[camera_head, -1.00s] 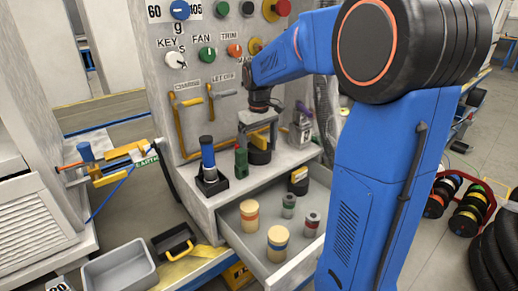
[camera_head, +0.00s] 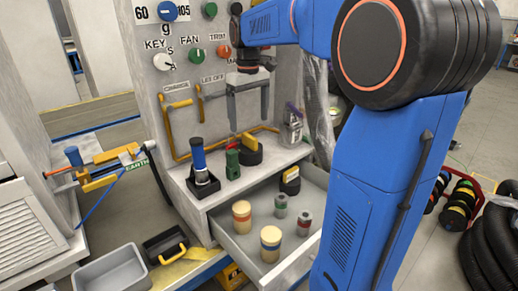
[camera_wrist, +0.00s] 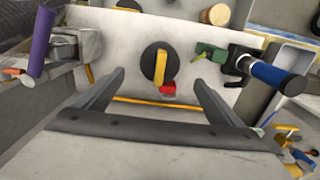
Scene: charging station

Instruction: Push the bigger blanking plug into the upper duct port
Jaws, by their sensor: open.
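The bigger blanking plug (camera_head: 252,157), a black disc with a yellow grip bar, lies on the grey shelf below my gripper. In the wrist view the plug (camera_wrist: 149,66) shows beyond and between the fingertips, with its bar upright in the picture. My gripper (camera_head: 247,118) is open and empty, fingers pointing down, clear above the plug. Its spread fingers also show in the wrist view (camera_wrist: 160,78). A smaller black plug with a yellow bar (camera_head: 290,184) is in the open drawer. I cannot make out the upper duct port; my arm covers part of the panel.
A green block (camera_head: 232,164) and a blue-handled tool in a black stand (camera_head: 201,178) are left of the plug. A grey item with a purple part (camera_head: 292,127) is to the right. The open drawer (camera_head: 228,243) holds several cylinders. Yellow-handled levers (camera_head: 172,118) project from the panel.

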